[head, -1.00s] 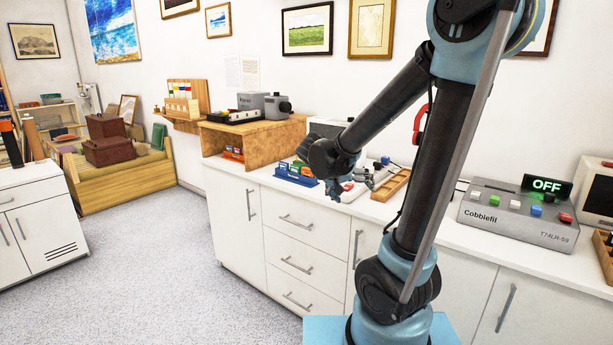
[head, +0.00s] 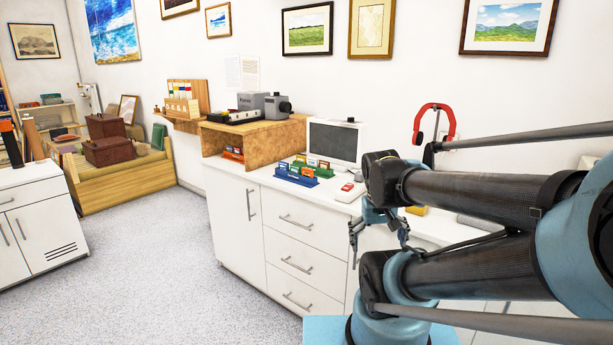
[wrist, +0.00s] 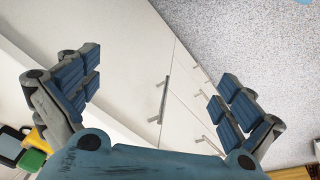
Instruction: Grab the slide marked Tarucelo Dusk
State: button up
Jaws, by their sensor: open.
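Several slides with coloured labels (head: 306,171) stand in a blue rack (head: 281,173) on the white counter. The labels are too small to read, so I cannot tell which is Tarucelo Dusk. More small orange and blue pieces (head: 233,153) sit inside the wooden cubby. My gripper (head: 379,236) hangs in front of the counter's front, right of the rack and lower than it. It is open and apart from the slides. In the wrist view its two padded fingers (wrist: 160,98) are spread wide with nothing between them.
A grey monitor (head: 335,141) stands behind the rack. A red and white device (head: 349,191) lies right of it. A wooden cubby (head: 252,140) bears a grey projector (head: 277,106). Drawers with handles (head: 296,221) lie below the counter. The floor (head: 160,260) at left is clear.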

aim_at(305, 171)
jog(key=k, duration=1)
jog(key=u, duration=0.85)
jog(key=i, duration=1.6)
jog(key=z, duration=1.45)
